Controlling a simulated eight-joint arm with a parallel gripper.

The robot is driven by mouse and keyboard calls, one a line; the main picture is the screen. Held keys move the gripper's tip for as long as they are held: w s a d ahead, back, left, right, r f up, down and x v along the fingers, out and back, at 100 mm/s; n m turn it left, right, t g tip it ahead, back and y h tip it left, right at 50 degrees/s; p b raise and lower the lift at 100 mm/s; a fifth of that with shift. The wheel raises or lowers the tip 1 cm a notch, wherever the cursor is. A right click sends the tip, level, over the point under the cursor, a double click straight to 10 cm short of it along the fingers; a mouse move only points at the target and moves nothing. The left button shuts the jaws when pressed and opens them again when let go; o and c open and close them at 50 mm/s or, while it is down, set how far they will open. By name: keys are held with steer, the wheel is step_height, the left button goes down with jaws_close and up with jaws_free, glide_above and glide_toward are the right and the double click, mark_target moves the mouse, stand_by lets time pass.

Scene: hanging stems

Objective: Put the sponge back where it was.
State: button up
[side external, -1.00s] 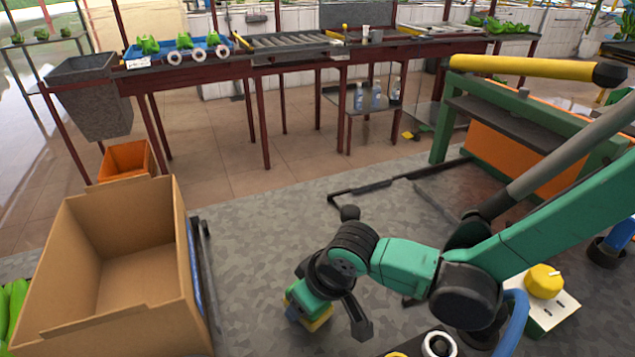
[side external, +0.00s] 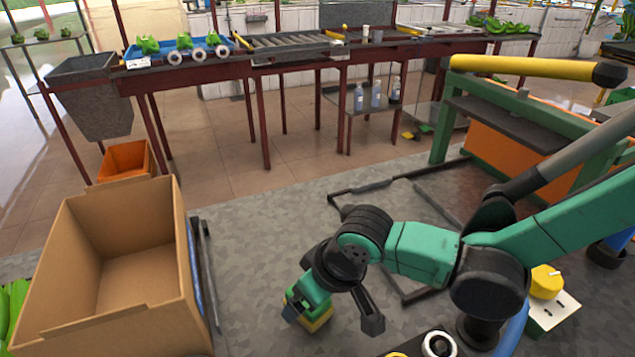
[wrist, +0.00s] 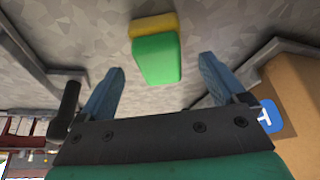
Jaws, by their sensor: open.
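The sponge (wrist: 156,58) is a small block, green with a yellow layer. In the wrist view it lies ahead of my gripper (wrist: 160,64), between the lines of the two blue fingers, with a gap on each side. The fingers are apart and not touching it. In the side view my gripper (side external: 303,314) points down low over the grey floor, left of centre. The sponge's yellow part (side external: 319,321) shows just beside the fingertips there; the rest is mostly hidden by my gripper. I cannot tell whether the sponge rests flat on the floor.
A large open cardboard box (side external: 182,255) stands to the left, its inside empty. An orange bin (side external: 124,158) is behind it. A white box with a yellow knob (side external: 546,282) is at the right. Dark metal floor rails (side external: 375,187) lie behind my arm.

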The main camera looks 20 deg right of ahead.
steer(key=v, duration=0.9)
steer(key=d+r+m+t+h, duration=0.1)
steer(key=d+r+m+t, duration=0.1)
steer(key=d, duration=1.8)
steer(key=m+t, duration=0.1)
steer(key=m, duration=0.1)
steer(key=shift+d+m+h, duration=0.3)
steer(key=shift+h, duration=0.1)
